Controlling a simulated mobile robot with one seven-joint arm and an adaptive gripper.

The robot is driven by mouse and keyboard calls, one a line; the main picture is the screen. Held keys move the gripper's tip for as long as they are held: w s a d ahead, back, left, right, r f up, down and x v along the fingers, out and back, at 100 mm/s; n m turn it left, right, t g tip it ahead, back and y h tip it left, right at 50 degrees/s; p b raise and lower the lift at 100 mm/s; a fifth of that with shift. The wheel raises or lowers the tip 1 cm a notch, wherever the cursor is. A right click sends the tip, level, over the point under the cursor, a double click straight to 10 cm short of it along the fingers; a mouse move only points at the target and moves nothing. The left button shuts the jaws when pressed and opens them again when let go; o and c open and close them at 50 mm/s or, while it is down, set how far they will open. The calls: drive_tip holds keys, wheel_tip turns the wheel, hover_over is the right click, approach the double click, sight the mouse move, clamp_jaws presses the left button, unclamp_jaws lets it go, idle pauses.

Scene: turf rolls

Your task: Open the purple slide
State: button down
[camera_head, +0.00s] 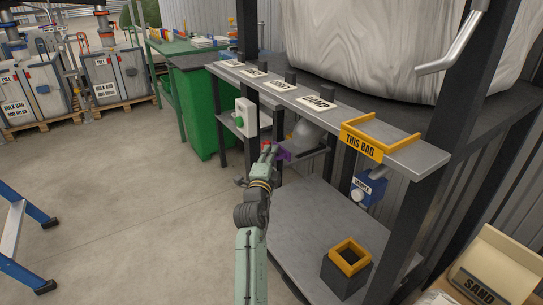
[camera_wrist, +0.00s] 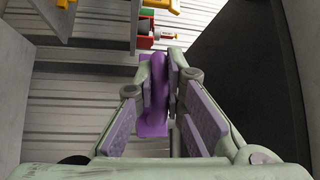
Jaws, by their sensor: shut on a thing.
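The purple slide (camera_head: 284,155) shows in the head view as a small purple piece under the shelf, just right of my gripper (camera_head: 270,149). In the wrist view the purple slide (camera_wrist: 155,90) stands upright between my fingers. My gripper (camera_wrist: 160,80) is shut on it, with a finger on each side. The slide's lower end shows between the finger pads. In the head view my arm reaches up from the bottom, and how far the slide is pulled out cannot be told. A grey rounded spout (camera_head: 306,133) is partly visible behind the slide.
A shelf with labels (camera_head: 283,86) and a yellow "THIS BAG" holder (camera_head: 362,146) runs above my gripper. A white box with a green button (camera_head: 245,118) is at its left. A blue box (camera_head: 368,188) hangs at right. A yellow-rimmed square container (camera_head: 349,256) stands on the lower shelf.

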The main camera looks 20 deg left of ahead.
drive_tip(key=s+a+b, duration=0.1)
drive_tip(key=s+b, duration=0.1)
drive_tip(key=b, duration=0.1)
drive_tip(key=s+a+b, duration=0.2)
drive_tip(key=b, duration=0.2)
drive_tip(key=shift+s+a, duration=0.2)
drive_tip(key=shift+a, duration=0.05)
drive_tip(key=c, duration=1.7)
unclamp_jaws()
drive_tip(key=shift+o, duration=0.2)
drive_tip(key=s+d+f, duration=0.1)
drive_tip(key=s, duration=1)
drive_tip(key=shift+s+d+f, duration=0.3)
drive_tip(key=shift+s+d, duration=0.05)
drive_tip(key=shift+s, duration=0.05)
